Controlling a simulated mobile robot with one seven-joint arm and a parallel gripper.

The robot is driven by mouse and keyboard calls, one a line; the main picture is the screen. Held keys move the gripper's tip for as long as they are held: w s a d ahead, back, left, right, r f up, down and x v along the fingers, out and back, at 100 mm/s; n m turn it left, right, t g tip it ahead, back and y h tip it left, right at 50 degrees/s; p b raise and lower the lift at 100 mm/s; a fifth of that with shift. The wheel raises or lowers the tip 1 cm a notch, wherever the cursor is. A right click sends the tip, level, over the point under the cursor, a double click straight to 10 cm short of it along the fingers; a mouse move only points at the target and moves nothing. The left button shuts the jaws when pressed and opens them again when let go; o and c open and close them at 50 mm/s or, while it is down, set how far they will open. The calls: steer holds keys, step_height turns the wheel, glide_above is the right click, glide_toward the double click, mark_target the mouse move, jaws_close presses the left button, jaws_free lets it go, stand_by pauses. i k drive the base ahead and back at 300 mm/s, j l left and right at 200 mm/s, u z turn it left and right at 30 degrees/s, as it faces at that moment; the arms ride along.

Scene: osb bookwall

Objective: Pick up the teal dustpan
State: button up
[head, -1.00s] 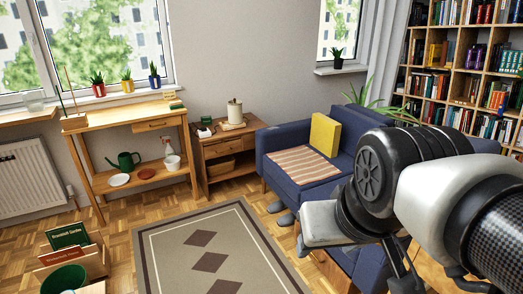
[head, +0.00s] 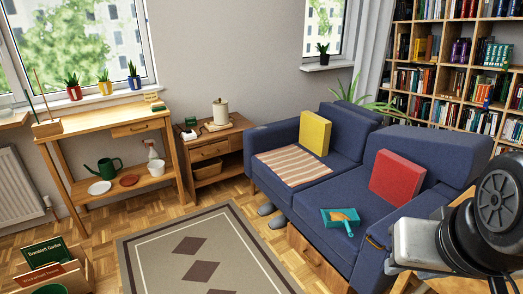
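The teal dustpan (head: 340,216) lies on the right seat of the blue sofa (head: 345,195), near its front edge. It has a teal body with a tan or orange patch in it, and its short handle points toward the front of the sofa. Part of my arm (head: 418,246) shows at the lower right, to the right of the dustpan and apart from it in the picture. My gripper's fingers cannot be made out, so I see nothing held.
A red cushion (head: 397,178) stands behind the dustpan, and a yellow cushion (head: 315,132) and striped blanket (head: 292,166) lie to its left. The patterned rug (head: 160,250) leaves clear floor in front of the sofa. Grey slippers (head: 272,216) lie by the sofa's base.

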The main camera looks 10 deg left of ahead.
mark_target(348, 218)
steer(key=i+j, duration=0.5)
steer(key=j, duration=0.2)
steer(key=i+j+u, duration=0.25)
steer(key=u, duration=0.15)
steer(key=i+j+u, duration=0.25)
steer(key=u, duration=2.35)
steer(key=l, duration=0.35)
steer(key=i+l, duration=0.15)
steer(key=l, duration=0.55)
steer(key=l+z, duration=0.1)
steer(key=z, duration=0.4)
steer(key=i+z, duration=0.1)
steer(key=z, duration=0.35)
steer(key=i+l+z, duration=0.1)
steer(key=z, duration=3.9)
